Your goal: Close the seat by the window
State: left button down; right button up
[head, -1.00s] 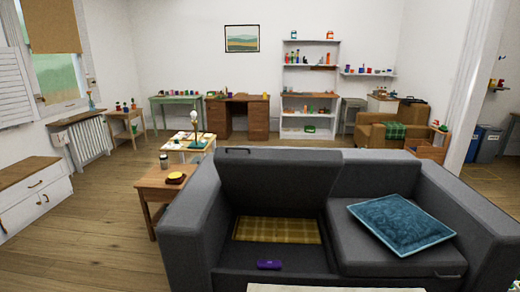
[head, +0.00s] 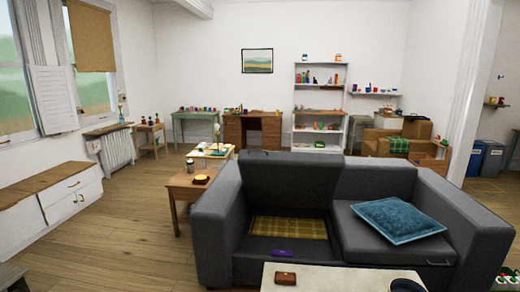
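The dark grey sofa (head: 215,232) stands in the middle of the head view. Its left seat (head: 290,183), the one nearer the windows, is raised and leans up against the backrest, with a small handle at its top edge. The open compartment under it shows a yellow plaid cloth (head: 290,228) and a purple item (head: 283,253) near its front. The sofa's right seat (head: 350,232) is down, with a blue cushion (head: 396,219) on it. Neither of my grippers shows in the view.
A pale coffee table (head: 345,279) stands in front of the sofa, with a brown box (head: 285,278) and a dark round thing on it. A wooden side table (head: 187,189) is at the sofa's left. A white cabinet (head: 50,208) lines the left wall. The floor (head: 130,240) between them is clear.

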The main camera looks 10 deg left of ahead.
aim_at(270, 178)
jog(key=u, duration=1.4)
jog(key=i, duration=3.45)
jog(key=z, duration=3.4)
